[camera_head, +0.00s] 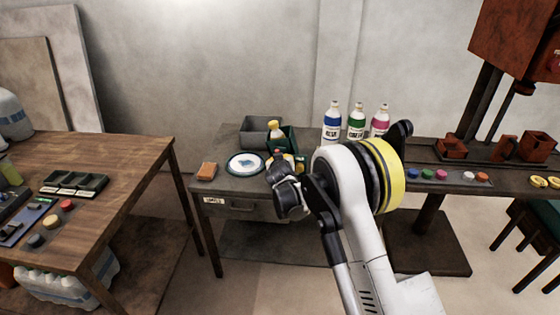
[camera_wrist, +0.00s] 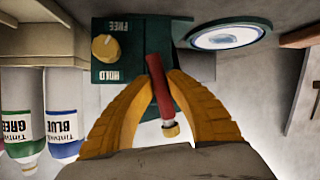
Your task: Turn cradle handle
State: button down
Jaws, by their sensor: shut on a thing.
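The green cradle (camera_head: 291,137) stands on the dark bench, partly hidden behind my arm. In the wrist view, which is upside down, its green body (camera_wrist: 135,40) bears the words FREE and HOLD and a round yellow knob (camera_wrist: 105,47). A red handle (camera_wrist: 163,92) with a brass-coloured end sticks out from it, slightly tilted. My gripper (camera_wrist: 164,80) has its yellow fingers closed on both sides of the red handle. In the head view my gripper (camera_head: 288,164) is at the cradle's front, and the handle is hidden there.
A white-and-blue plate (camera_head: 245,164) lies left of the cradle, with a grey bin (camera_head: 256,133) behind. An orange block (camera_head: 207,171) is near the bench's left end. Blue (camera_head: 332,124), green (camera_head: 356,123) and pink (camera_head: 380,123) labelled bottles stand behind my arm.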

jog(key=shift+f+m+y, duration=0.1)
jog(key=shift+m+y, duration=0.6)
dwell(1.3)
jog(key=c, duration=1.3)
grip_release()
jog(key=shift+s, duration=0.1)
jog(key=v, duration=1.2)
